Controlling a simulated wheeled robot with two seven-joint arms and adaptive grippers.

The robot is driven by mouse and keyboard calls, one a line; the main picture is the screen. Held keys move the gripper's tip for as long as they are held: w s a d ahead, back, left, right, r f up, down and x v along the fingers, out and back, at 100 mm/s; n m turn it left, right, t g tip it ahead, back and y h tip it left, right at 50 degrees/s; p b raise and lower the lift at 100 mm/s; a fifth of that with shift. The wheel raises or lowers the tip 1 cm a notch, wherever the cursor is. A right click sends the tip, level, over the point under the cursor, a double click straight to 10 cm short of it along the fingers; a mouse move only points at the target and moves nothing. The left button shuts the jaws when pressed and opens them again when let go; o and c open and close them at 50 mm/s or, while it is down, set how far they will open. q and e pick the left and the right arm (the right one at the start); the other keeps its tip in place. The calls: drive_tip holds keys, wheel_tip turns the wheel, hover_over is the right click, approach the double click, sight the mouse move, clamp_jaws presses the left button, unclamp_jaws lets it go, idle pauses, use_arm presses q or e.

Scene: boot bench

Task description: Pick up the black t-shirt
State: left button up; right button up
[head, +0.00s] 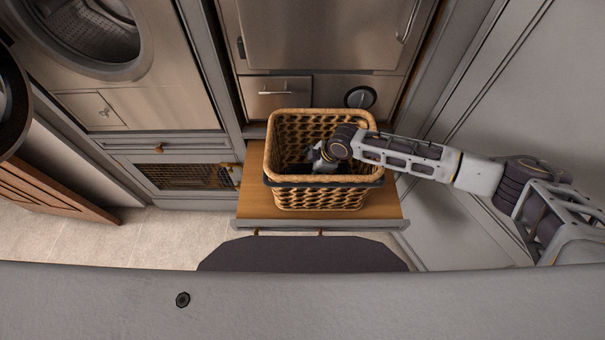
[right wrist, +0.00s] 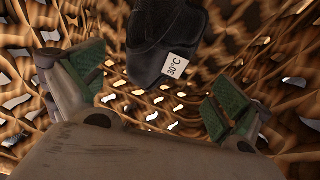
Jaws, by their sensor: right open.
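The black t-shirt (right wrist: 160,38) is a dark bundle with a white "30°C" label in the right wrist view. It is inside the woven wicker basket (head: 325,198), at the upper middle of that view. My right gripper (head: 319,160) reaches down into the basket. Its green-padded fingers (right wrist: 158,86) are spread wide and empty, one on each side of the shirt's lower end, with gaps on both sides. In the head view my wrist and the basket wall hide most of the shirt. My left gripper is not in view.
The basket stands on a pulled-out wooden shelf (head: 250,207) under a cabinet, its walls close around my right gripper. A front-loading washer (head: 90,40) is at the upper left. A wooden door or panel (head: 50,195) is at far left. Pale floor (head: 160,235) lies clear in front.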

sight(303, 173)
drive_tip(key=shift+a+f, duration=0.1)
drive_tip(key=shift+f, duration=0.1)
idle(0.3)
drive_tip(key=shift+a+p+x, duration=0.2)
drive_tip(key=shift+p+x, duration=0.15)
drive_tip(key=shift+x, duration=2.15)
drive_tip(key=shift+w, duration=0.1)
drive_tip(key=c, duration=1.2)
drive_tip(key=shift+r, duration=0.2)
drive_tip(key=shift+r+b, duration=0.45)
drive_tip(key=shift+r, duration=4.45)
